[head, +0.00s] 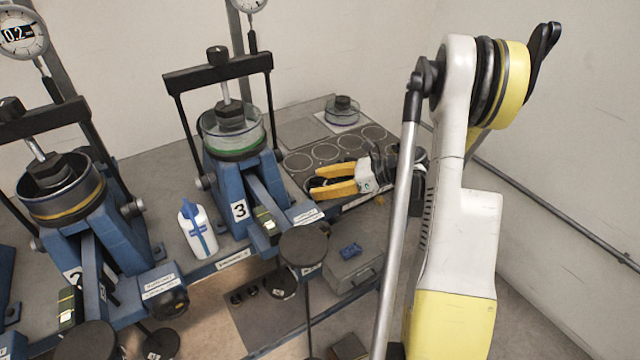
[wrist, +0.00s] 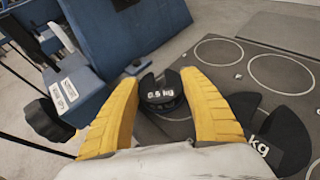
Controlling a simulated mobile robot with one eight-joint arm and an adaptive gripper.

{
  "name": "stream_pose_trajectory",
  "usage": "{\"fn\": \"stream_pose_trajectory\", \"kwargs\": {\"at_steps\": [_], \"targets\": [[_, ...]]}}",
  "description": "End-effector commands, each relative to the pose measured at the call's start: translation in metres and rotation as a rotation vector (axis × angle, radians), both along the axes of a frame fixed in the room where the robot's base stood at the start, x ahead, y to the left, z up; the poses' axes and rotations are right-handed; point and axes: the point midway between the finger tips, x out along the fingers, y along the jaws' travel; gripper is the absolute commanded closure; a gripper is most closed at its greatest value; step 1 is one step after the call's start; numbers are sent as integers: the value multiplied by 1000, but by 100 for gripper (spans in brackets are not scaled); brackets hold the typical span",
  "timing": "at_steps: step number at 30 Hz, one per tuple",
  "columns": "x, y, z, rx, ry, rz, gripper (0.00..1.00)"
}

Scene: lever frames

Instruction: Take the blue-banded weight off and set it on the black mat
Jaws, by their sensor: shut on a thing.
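My gripper (head: 328,182) is at the near edge of the dark mat with printed circles (head: 325,152), right of the frame marked 3. Its yellow fingers are closed around a black slotted weight marked 0.5 kg (wrist: 160,96) in the wrist view. No blue band shows on this weight. The mat (wrist: 238,88) lies beneath and to the right of it; I cannot tell whether the weight touches it. A second black weight, its label ending in kg (wrist: 285,138), is at the lower right of the wrist view, partly cut off.
The blue frame marked 3 (head: 239,210) stands left of my gripper, with a round black hanger plate (head: 303,244) in front. Frame 2 (head: 75,277) is further left, beyond a white bottle (head: 197,232). A small dark-topped cell (head: 342,108) stands behind the mat. Several circles look empty.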

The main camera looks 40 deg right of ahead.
Motion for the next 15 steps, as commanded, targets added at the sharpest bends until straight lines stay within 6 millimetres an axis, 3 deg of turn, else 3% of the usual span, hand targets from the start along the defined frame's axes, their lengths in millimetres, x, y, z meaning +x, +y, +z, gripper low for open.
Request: {"fn": "stream_pose_trajectory", "kwargs": {"at_steps": [2, 3, 5, 15], "targets": [[0, 0, 1, 1, -1, 0, 87], [0, 0, 1, 1, -1, 0, 45], [0, 0, 1, 1, -1, 0, 26], [0, 0, 1, -1, 1, 0, 23]]}}
